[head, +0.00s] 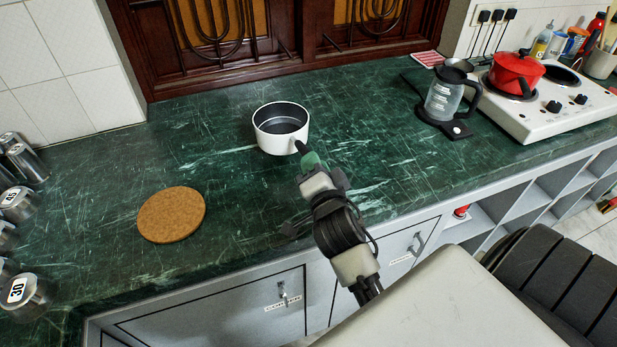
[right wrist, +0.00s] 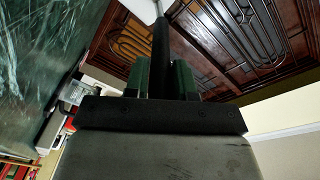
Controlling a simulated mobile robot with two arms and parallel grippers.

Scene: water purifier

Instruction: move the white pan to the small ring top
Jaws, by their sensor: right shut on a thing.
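The white pan (head: 264,140) has a dark inside and a black handle, and is upright over the middle of the green counter. I cannot tell whether it touches the counter. My right gripper (head: 309,160) is shut on the pan's handle. In the right wrist view, the black handle (right wrist: 160,45) runs between the green fingers (right wrist: 160,78). The white stove (head: 530,119) is at the far right. A dark ring (head: 562,75) on it is bare, and a red pot (head: 516,72) covers the other ring. My left gripper is not in view.
A glass coffee jug (head: 443,98) on a black base stands between the pan and the stove. A round cork mat (head: 171,214) lies on the left. Several metal canisters (head: 25,162) line the left edge. The counter around the pan is clear.

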